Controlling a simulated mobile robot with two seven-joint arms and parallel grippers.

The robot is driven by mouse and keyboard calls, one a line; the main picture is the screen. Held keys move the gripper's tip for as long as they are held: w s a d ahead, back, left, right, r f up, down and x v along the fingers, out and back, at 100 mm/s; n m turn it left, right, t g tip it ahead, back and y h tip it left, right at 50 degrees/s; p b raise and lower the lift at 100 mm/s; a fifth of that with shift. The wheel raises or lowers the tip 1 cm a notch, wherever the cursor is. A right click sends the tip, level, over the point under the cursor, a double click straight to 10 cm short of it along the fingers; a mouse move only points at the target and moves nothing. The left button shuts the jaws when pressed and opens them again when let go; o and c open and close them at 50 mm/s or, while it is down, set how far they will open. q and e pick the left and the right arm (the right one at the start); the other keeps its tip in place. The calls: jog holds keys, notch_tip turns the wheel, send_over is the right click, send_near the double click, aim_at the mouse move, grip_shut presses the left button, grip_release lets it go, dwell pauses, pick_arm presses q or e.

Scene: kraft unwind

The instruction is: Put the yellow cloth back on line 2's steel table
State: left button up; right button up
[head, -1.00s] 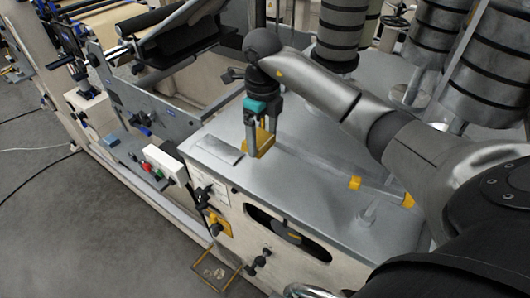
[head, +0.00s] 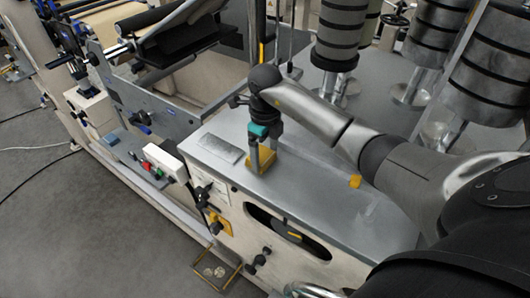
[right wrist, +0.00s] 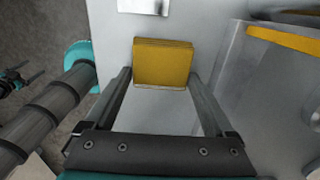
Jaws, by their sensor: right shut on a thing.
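The yellow cloth (head: 260,166) is a small folded square at the front left part of the steel table (head: 310,192). My right gripper (head: 263,163) points down at it with its fingers on either side. In the right wrist view the cloth (right wrist: 163,62) sits between the fingertips, and the gripper is shut on it. The cloth looks at or very near the table top; I cannot tell whether its underside touches. My left gripper is not in view.
A flat grey plate (head: 220,148) lies on the table left of the cloth. A small yellow block (head: 354,181) is farther right on the table. Dark-banded rollers (head: 345,35) stand behind. The table top between cloth and yellow block is mostly clear.

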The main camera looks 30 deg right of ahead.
aim_at(265, 158)
jog(key=o, duration=0.9)
jog(key=shift+r, duration=0.1)
notch_tip(265, 158, up, 12)
dwell(0.3)
